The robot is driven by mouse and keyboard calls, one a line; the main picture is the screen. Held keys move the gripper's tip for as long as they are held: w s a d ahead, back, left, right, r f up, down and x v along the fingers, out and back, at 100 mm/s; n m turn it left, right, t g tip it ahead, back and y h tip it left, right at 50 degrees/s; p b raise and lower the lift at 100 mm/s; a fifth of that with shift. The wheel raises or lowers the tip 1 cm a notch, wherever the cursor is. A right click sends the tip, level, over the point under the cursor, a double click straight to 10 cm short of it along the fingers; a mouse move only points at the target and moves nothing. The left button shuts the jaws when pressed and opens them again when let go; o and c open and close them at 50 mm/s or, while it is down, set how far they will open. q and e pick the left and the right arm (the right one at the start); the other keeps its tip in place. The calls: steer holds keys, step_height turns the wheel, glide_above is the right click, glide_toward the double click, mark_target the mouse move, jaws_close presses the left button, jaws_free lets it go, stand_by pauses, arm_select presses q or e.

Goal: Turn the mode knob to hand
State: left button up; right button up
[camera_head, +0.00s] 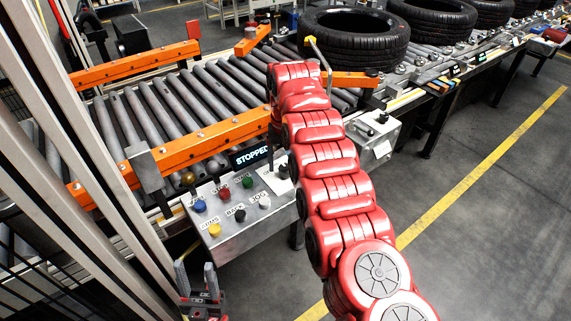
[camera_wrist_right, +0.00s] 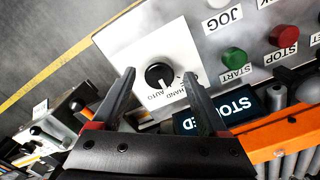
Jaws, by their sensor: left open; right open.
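The mode knob (camera_wrist_right: 158,75) is a round black knob with a white mark, on a pale plate lettered HAND and AUTO. The white mark points toward the lettering, but I cannot tell which word it is on. In the head view the knob (camera_head: 283,172) sits at the right end of the control box (camera_head: 232,228). My right gripper (camera_wrist_right: 159,76) is open, with its fingertips on either side of the knob in the picture; contact is not clear. In the head view my red right arm hides most of it. My left gripper (camera_head: 196,277) is open and empty at the lower left.
Beside the knob are a STOPPED display (camera_head: 251,155) and several coloured buttons, including green START (camera_wrist_right: 235,58) and red STOP (camera_wrist_right: 284,36). The orange rail (camera_head: 210,140) and roller conveyor lie behind. A second box (camera_head: 372,135) is to the right.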

mark_target(286, 167)
step_height(286, 167, up, 6)
steer(key=p, duration=0.3)
steer(key=shift+d, duration=0.15)
step_height(286, 167, up, 11)
steer(key=p, duration=1)
steer(key=shift+f+p, duration=0.15)
steer(key=shift+p, duration=0.25)
steer(key=shift+f, duration=0.1)
